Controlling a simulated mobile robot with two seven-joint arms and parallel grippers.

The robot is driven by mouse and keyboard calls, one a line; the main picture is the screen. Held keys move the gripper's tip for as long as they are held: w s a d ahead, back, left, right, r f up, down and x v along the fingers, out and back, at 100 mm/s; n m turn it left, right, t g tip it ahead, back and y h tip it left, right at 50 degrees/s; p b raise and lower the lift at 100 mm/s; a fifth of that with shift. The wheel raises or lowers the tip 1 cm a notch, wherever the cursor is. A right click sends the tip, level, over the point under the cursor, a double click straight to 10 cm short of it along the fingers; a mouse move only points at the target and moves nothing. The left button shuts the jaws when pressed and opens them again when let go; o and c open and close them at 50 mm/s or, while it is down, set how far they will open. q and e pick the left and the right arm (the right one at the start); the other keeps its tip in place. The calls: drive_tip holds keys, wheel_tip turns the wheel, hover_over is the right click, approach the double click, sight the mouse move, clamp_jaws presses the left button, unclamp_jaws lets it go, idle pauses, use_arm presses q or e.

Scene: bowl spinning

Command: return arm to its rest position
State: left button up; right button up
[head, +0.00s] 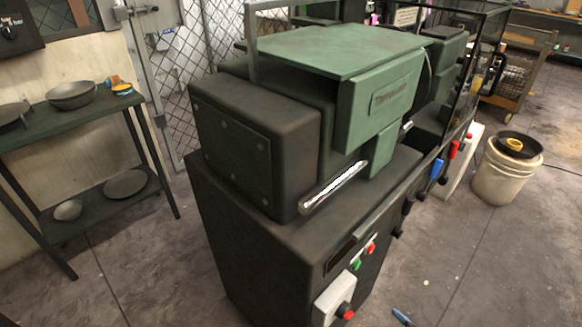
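Neither of my arms nor my grippers shows in the head view. A large dark machine with a green top (335,52) fills the middle of the picture. It looks like a spinning lathe, with a green front panel (382,97) and a shiny bare metal bar (334,187) on its near side. No bowl is seen on the machine from here.
A dark two-level shelf (60,119) at the left holds bowls and plates, including a grey bowl (71,94). Red and green buttons (364,257) sit on the machine's front. A white bucket (506,172) stands at the right. Open concrete floor lies at the lower right.

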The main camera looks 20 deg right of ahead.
use_arm(q)
wheel_tip(320, 180, up, 7)
drive_tip(key=p, duration=0.7)
drive_tip(key=shift+r+t, duration=0.15)
drive_tip(key=shift+t, duration=0.25)
use_arm(e)
drive_tip(key=s+a+r+m+g, duration=0.1)
drive_tip(key=s+a+r+m, duration=0.2)
drive_tip(key=r, duration=0.3)
drive_tip(key=s+a+r+m+g, duration=0.1)
drive_tip(key=s+a+r+m, duration=0.1)
drive_tip(key=r, duration=0.4)
drive_tip(key=shift+s+a+r+m+g, duration=0.15)
drive_tip(key=shift+s+a+m+g, duration=0.2)
drive_tip(key=shift+a+m, duration=0.5)
